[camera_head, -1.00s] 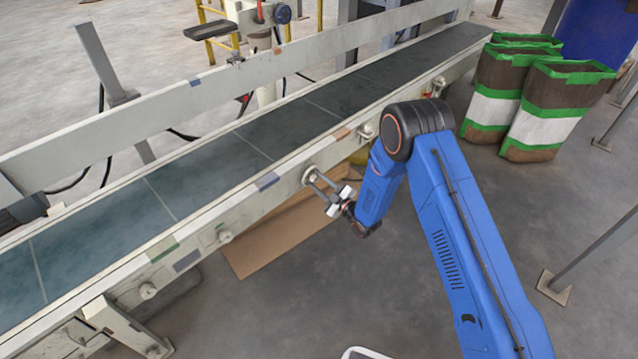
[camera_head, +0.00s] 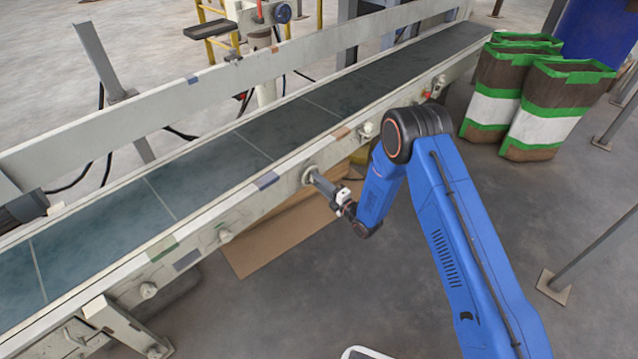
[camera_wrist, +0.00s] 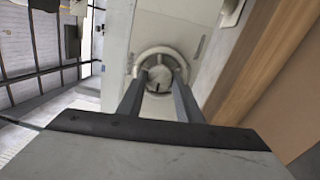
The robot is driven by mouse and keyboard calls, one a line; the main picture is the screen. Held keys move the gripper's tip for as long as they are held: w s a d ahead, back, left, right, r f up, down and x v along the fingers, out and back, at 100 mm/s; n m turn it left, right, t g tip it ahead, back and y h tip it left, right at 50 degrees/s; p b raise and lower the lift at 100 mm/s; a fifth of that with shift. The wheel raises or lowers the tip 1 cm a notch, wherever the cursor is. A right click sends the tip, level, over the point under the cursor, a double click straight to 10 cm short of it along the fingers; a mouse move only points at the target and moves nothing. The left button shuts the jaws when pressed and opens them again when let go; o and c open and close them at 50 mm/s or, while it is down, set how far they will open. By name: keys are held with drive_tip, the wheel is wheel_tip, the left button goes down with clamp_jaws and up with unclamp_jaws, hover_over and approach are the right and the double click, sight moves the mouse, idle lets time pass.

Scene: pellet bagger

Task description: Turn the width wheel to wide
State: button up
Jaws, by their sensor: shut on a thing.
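The width wheel (camera_head: 306,172) is a small pale round wheel on the near side of the conveyor frame. In the wrist view the wheel (camera_wrist: 160,53) shows a round pale rim around a hub with dark marks. My gripper (camera_head: 315,178) reaches it from the front right. In the wrist view my gripper's two grey fingers (camera_wrist: 161,76) lie at the left and right of the hub, and the gripper is shut on the wheel. The fingers hide part of the wheel in the head view. I cannot read its setting.
The conveyor belt (camera_head: 200,178) runs diagonally behind the wheel. A flat cardboard sheet (camera_head: 262,244) lies below. Green-and-brown bags (camera_head: 545,105) stand at the right. The floor in front is clear.

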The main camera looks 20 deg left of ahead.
drive_tip(key=n, duration=0.6)
drive_tip(key=n+g, duration=0.1)
drive_tip(key=n, duration=0.5)
drive_tip(key=shift+w+d+f+g+y, duration=0.1)
drive_tip(key=shift+w+g+y, duration=0.05)
drive_tip(key=shift+g+y, duration=0.15)
drive_tip(key=shift+n, duration=0.4)
drive_tip(key=o, duration=1)
drive_tip(key=shift+o, duration=0.2)
drive_tip(key=v, duration=1.7)
drive_tip(key=shift+d, duration=0.2)
